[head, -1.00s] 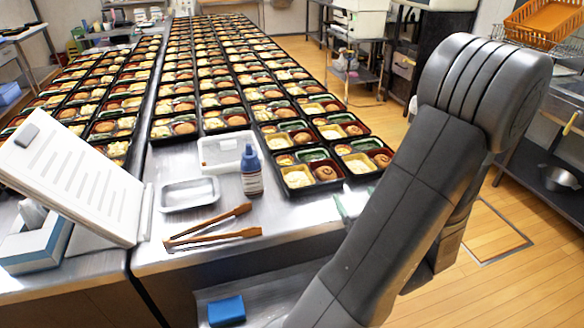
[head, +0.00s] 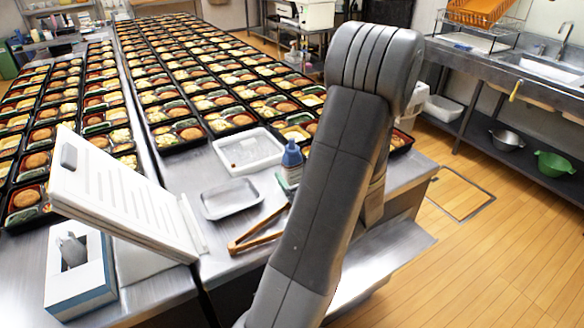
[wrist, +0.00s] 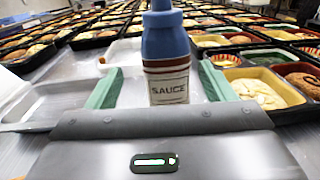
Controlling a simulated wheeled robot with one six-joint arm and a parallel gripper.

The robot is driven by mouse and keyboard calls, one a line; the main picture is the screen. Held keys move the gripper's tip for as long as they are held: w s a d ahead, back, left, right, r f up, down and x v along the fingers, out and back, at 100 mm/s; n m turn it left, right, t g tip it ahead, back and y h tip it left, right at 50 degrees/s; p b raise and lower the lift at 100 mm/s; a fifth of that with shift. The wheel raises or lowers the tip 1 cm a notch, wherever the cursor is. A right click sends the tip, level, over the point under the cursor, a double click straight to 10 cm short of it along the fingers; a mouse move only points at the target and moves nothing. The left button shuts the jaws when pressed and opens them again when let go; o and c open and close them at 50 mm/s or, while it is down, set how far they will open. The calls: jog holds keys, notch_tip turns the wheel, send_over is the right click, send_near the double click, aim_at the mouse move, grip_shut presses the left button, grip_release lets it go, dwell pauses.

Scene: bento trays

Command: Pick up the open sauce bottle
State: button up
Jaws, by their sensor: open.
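The sauce bottle (head: 291,163) stands upright on the steel table in the head view, partly hidden behind my arm. It has a blue top and a label. In the wrist view the sauce bottle (wrist: 166,55) is upright, with its label reading SAUCE facing me. Its tip is cut off by the top edge. My gripper (wrist: 160,85) is open, with one green finger on each side of the bottle in the picture. There are gaps between the fingers and the bottle.
A metal tray (head: 232,199), a white container (head: 247,150) and wooden tongs (head: 258,238) lie near the bottle. Rows of filled bento trays (wrist: 262,88) stand behind and to the right. A white slanted board (head: 125,205) and a tissue box (head: 80,275) are at the left.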

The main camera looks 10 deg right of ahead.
aim_at(289, 162)
jog(key=shift+d+p+x, duration=0.15)
jog(key=shift+p+x, duration=0.2)
jog(key=shift+x, duration=1.2)
jog(key=shift+d+p+x, duration=0.15)
jog(key=shift+p+x, duration=0.15)
jog(key=shift+x, duration=1.2)
jog(key=shift+w+f, duration=0.1)
jog(key=shift+c, duration=0.3)
jog(key=c, duration=0.7)
